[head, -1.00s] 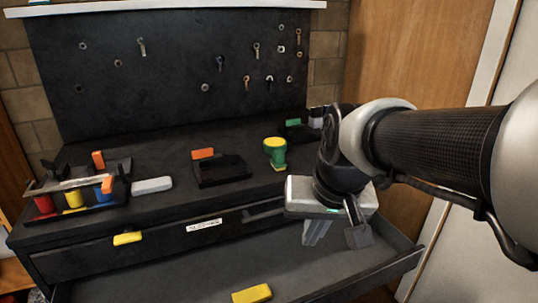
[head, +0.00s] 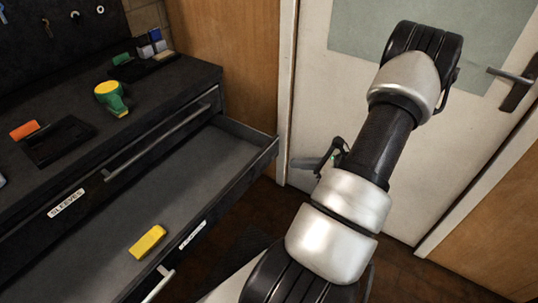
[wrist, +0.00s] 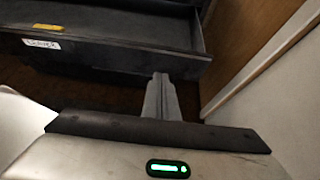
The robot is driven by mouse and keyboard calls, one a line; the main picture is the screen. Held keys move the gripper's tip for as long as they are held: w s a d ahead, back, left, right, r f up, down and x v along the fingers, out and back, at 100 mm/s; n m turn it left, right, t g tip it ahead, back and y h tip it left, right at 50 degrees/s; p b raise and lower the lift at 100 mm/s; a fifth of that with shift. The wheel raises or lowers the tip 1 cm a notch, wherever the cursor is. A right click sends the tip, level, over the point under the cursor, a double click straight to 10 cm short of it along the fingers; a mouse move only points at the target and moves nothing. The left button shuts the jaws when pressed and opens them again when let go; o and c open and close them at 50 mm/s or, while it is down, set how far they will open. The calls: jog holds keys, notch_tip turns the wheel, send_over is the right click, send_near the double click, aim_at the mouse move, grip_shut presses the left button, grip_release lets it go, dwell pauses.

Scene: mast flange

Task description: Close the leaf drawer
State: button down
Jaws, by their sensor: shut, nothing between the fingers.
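The open drawer (head: 205,215) is pulled well out of the black cabinet. A yellow block (head: 148,242) lies inside it. The drawer front carries a white label (head: 192,234), too small to read in the head view. The front also shows in the wrist view (wrist: 120,62), where its label is blurred. My gripper (head: 294,163) is shut and empty, partly hidden behind my arm, just outside the drawer's far right corner. In the wrist view, the shut fingers (wrist: 160,77) stand in front of the drawer face near its right end. I cannot tell whether they touch it.
A shut drawer labelled SLEEVES (head: 67,203) is above the open one. A green and yellow tool (head: 112,98) and a black tray (head: 60,142) lie on the cabinet top. A white door (head: 310,110) stands behind my arm. Dark floor shows before the drawer.

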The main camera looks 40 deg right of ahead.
jog(key=b, duration=0.2)
send_near(259, 158)
notch_tip(259, 158, down, 3)
jog(key=w, duration=0.1)
jog(key=shift+w+a, duration=0.35)
jog(key=shift+w, duration=0.25)
jog(key=shift+w+a, duration=0.3)
jog(key=shift+w, duration=0.3)
jog(key=shift+w+a, duration=0.15)
jog(key=shift+w, duration=0.55)
jog(key=shift+w, duration=0.1)
jog(key=w+a+b, duration=0.3)
jog(key=w, duration=0.9)
jog(key=w+a+b, duration=0.2)
jog(key=w+a, duration=0.2)
jog(key=w, duration=0.8)
jog(key=shift+w+a+b, duration=0.15)
jog(key=shift+w+b, duration=0.2)
jog(key=shift+b, duration=0.05)
